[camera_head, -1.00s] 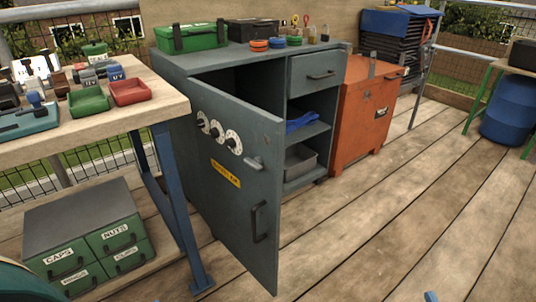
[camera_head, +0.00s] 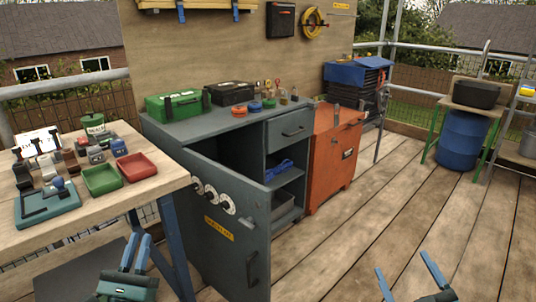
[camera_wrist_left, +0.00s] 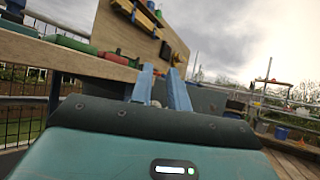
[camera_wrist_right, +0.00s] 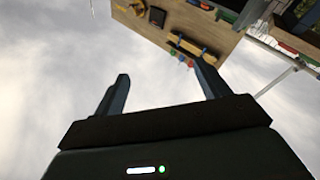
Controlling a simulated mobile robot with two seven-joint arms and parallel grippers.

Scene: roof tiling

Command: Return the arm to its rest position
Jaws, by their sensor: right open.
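My left gripper (camera_head: 138,238) is low at the left, in front of the workbench (camera_head: 110,222). Its two blue fingers point up with a narrow gap between them, and I see nothing held. In the left wrist view its fingertips (camera_wrist_left: 160,68) stand apart against the sky and a board. My right gripper (camera_head: 401,262) is low at the right over the deck, fingers wide apart and empty. It also shows in the right wrist view (camera_wrist_right: 160,70), spread against the sky. Both grippers are apart from the furniture.
A grey cabinet (camera_head: 217,125) stands centre-left, its door (camera_head: 235,245) swung open towards me. Blue and grey items lie on its shelves. The workbench holds green and red trays and small tools. An orange chest (camera_head: 330,160) stands beside the cabinet. The deck (camera_head: 350,235) to the right is clear.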

